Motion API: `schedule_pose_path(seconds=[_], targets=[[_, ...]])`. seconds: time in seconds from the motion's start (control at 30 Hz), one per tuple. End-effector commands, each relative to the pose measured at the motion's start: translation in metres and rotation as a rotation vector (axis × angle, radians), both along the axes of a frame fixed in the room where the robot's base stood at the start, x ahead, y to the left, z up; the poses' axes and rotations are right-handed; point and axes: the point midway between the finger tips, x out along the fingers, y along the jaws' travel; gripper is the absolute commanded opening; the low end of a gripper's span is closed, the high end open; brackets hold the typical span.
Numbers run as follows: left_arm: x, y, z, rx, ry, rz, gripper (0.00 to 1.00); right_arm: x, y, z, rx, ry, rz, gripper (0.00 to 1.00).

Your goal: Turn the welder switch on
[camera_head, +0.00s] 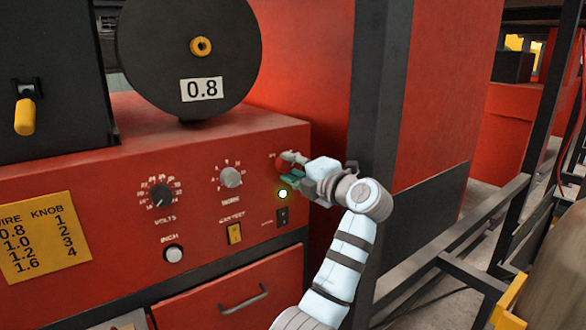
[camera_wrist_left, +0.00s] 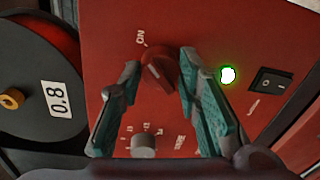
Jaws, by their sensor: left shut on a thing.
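The welder switch is a red rotary knob (camera_head: 283,163) at the upper right of the red welder panel (camera_head: 110,225). In the left wrist view the red knob (camera_wrist_left: 157,68) sits between my finger pads, with a white "ON" mark (camera_wrist_left: 140,37) beside it. My left gripper (camera_head: 289,166) is shut on the knob, and its fingers (camera_wrist_left: 158,75) partly cover the knob's sides. A round lamp (camera_head: 283,194) below the knob glows white with a green rim; it also glows in the left wrist view (camera_wrist_left: 228,75). My right gripper is not in view.
Close by are a grey dial (camera_head: 231,177), a black rocker switch (camera_head: 282,216), a yellow switch (camera_head: 234,233) and a black volts dial (camera_head: 161,195). A black wire spool (camera_head: 190,60) marked 0.8 stands above. A dark post (camera_head: 378,110) rises right of the panel.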

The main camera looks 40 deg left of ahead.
Motion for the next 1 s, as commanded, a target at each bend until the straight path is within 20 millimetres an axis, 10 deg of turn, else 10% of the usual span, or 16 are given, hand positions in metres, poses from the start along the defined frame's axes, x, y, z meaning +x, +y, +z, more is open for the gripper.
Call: schedule_pose_path(seconds=[0.47, 0.5, 0.6, 1.0], targets=[[0.0, 0.0, 0.0, 0.006, 0.016, 0.0, 0.03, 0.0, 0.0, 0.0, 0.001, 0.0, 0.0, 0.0], [0.0, 0.0, 0.0, 0.006, 0.016, 0.0, 0.36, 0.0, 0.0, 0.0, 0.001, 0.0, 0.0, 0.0], [0.0, 0.0, 0.0, 0.005, 0.015, 0.0, 0.51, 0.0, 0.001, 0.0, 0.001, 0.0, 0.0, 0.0], [-0.002, -0.01, 0.0, 0.004, 0.015, -0.003, 0.51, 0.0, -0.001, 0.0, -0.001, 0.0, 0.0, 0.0]])
